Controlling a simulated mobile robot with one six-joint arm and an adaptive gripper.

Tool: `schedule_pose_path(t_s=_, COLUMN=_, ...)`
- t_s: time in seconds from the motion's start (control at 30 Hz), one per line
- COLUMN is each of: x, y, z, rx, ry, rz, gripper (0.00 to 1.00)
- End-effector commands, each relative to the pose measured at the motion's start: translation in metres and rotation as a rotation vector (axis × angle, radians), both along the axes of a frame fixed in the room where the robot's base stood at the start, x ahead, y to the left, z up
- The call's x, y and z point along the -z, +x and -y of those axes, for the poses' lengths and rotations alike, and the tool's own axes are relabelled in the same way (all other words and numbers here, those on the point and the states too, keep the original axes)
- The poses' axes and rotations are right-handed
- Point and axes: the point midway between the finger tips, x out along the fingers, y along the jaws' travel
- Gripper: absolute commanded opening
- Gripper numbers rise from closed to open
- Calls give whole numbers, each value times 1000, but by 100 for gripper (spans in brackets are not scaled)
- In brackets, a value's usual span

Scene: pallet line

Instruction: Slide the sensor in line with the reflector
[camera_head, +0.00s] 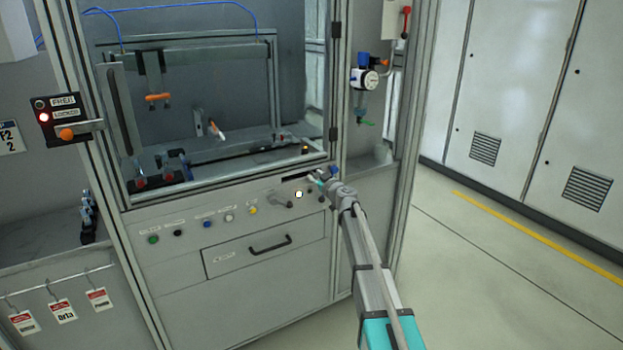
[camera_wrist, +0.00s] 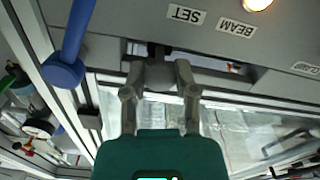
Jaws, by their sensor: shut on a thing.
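My gripper (camera_head: 319,181) is at the right end of the machine's front panel, by a dark slot (camera_head: 296,177). In the wrist view, its two fingers (camera_wrist: 158,68) are closed on a grey rounded piece (camera_wrist: 160,79) at the slot, which also shows there (camera_wrist: 205,66). Labels SET (camera_wrist: 186,14) and BEAM (camera_wrist: 236,27) appear upside down beside the slot. A lamp (camera_wrist: 257,3) near the BEAM label is lit; a lit lamp (camera_head: 299,194) also shows in the head view. I cannot make out for sure which parts are the sensor's body and the reflector.
A blue knob (camera_wrist: 64,73) is close to my gripper in the wrist view. The panel has several coloured buttons (camera_head: 207,224) and a drawer handle (camera_head: 270,244). The floor (camera_head: 480,270) at right is clear.

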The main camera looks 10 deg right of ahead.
Motion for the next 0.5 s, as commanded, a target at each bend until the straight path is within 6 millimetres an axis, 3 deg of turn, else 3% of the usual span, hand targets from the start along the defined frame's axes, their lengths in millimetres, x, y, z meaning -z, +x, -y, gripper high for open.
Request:
schedule_pose_path(t_s=0.07, x=1, y=-1, z=-1, rx=-1, ry=-1, rz=-1, gripper=0)
schedule_pose_path(t_s=0.1, x=1, y=-1, z=-2, rx=-2, ry=-1, rz=0, gripper=41)
schedule_pose_path(t_s=0.27, x=1, y=-1, z=-4, rx=-4, ry=-1, rz=-1, gripper=71)
schedule_pose_path(t_s=0.5, x=1, y=-1, z=-5, rx=-5, ry=-1, rz=0, gripper=73)
